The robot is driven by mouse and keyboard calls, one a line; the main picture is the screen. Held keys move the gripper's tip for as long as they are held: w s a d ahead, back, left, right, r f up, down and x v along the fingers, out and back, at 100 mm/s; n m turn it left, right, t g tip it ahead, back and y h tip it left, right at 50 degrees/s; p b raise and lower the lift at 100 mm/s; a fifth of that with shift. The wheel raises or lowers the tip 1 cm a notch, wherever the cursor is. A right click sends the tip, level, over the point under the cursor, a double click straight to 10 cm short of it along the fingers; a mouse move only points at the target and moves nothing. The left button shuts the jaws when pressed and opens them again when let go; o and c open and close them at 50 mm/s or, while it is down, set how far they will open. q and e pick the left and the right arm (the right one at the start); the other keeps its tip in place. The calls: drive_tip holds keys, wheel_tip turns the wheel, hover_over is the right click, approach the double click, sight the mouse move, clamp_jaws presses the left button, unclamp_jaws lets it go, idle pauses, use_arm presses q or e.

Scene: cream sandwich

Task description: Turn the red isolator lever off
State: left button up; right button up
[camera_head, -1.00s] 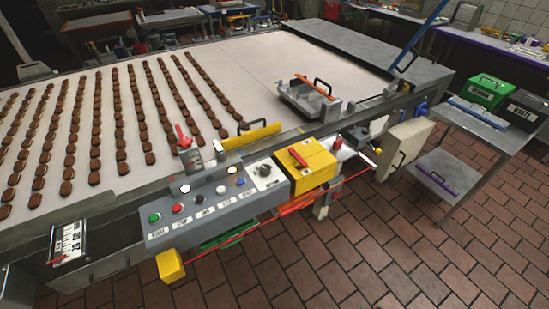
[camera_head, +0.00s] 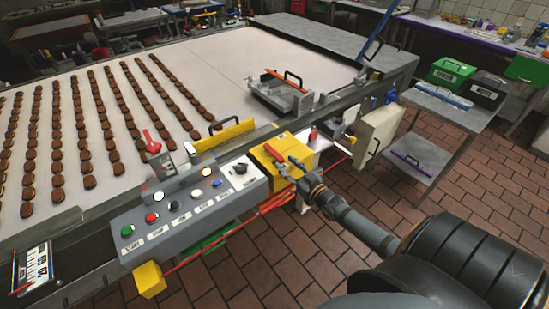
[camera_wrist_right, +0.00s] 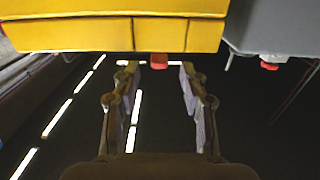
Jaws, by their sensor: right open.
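The red isolator lever (camera_head: 271,152) lies across the top of a yellow box (camera_head: 294,146) at the right end of the grey control panel. My right gripper (camera_head: 289,166) is at the front of that box, close to the lever; whether it touches is too small to tell. In the right wrist view the two fingers (camera_wrist_right: 159,76) are spread with nothing held between them. The yellow box (camera_wrist_right: 165,35) fills the top there, and a small red tip (camera_wrist_right: 159,61) shows under its edge between the fingertips. My left gripper is out of view.
The control panel (camera_head: 160,233) has coloured buttons and a dark knob (camera_head: 240,169). A small red lever (camera_head: 152,142) stands behind it. A conveyor (camera_head: 215,75) carries rows of brown biscuits. A cream box door (camera_head: 379,132) and side table stand right; tiled floor is open in front.

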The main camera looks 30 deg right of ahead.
sight(277, 155)
drive_tip(key=w, duration=0.6)
drive_tip(key=shift+w+a+b, duration=0.2)
drive_tip(key=shift+b, duration=0.15)
drive_tip(key=shift+c, duration=0.5)
clamp_jaws()
drive_tip(key=shift+f, duration=0.1)
